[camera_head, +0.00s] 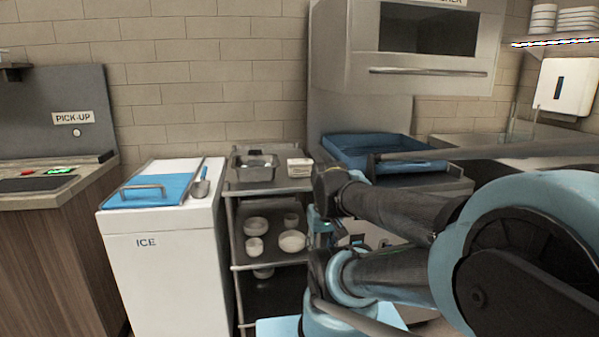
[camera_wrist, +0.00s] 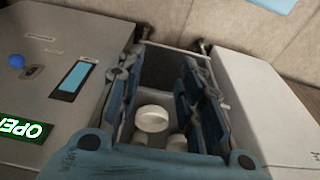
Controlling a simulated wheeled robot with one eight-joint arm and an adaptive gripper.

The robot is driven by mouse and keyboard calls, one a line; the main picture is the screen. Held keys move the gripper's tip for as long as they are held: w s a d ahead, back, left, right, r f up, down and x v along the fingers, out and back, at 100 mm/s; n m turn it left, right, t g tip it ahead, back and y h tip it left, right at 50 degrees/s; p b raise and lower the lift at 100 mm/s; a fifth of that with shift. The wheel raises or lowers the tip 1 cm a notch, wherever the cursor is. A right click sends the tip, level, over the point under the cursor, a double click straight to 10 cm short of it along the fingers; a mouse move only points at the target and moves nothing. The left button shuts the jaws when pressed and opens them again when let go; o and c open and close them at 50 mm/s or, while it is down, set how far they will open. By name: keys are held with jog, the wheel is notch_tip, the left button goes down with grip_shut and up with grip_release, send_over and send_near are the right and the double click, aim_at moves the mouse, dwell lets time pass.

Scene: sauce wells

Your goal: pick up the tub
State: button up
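Several white round tubs or bowls stand on the middle shelf of a rolling rack, including a wide one (camera_head: 292,241), a small one (camera_head: 254,246) and one behind (camera_head: 256,226). I cannot tell which is the tub. My gripper (camera_wrist: 163,70) has its two blue fingers apart with nothing gripped between them. Past the fingers, a white round tub (camera_wrist: 153,118) shows lower down in a dark gap, with parts of others below it. In the head view my arm hides part of the rack's right side, and the fingertips are unclear there.
A metal pan (camera_head: 255,167) and a white stack (camera_head: 299,167) are on the rack's top. A white ice chest (camera_head: 160,265) stands left of the rack. A blue tray (camera_head: 370,150) lies right. In the wrist view, a grey panel (camera_wrist: 60,65) and a white box (camera_wrist: 255,105) flank the gap.

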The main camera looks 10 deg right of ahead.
jog(key=o, duration=0.7)
jog(key=shift+s+a+r, duration=0.1)
jog(key=shift+s+r, duration=0.1)
jog(key=shift+r, duration=0.75)
notch_tip(320, 180, up, 30)
jog(key=r+m+g+y, duration=0.1)
jog(key=m+g+y, duration=0.1)
jog(key=m, duration=1.6)
send_over(301, 161)
jog(key=d, duration=0.2)
jog(key=f, duration=0.5)
jog(key=a+f, duration=0.1)
jog(key=f, duration=0.5)
jog(key=a+f, duration=0.1)
jog(key=f, duration=0.5)
jog(key=shift+w+a+f, duration=0.1)
jog(key=shift+f, duration=0.1)
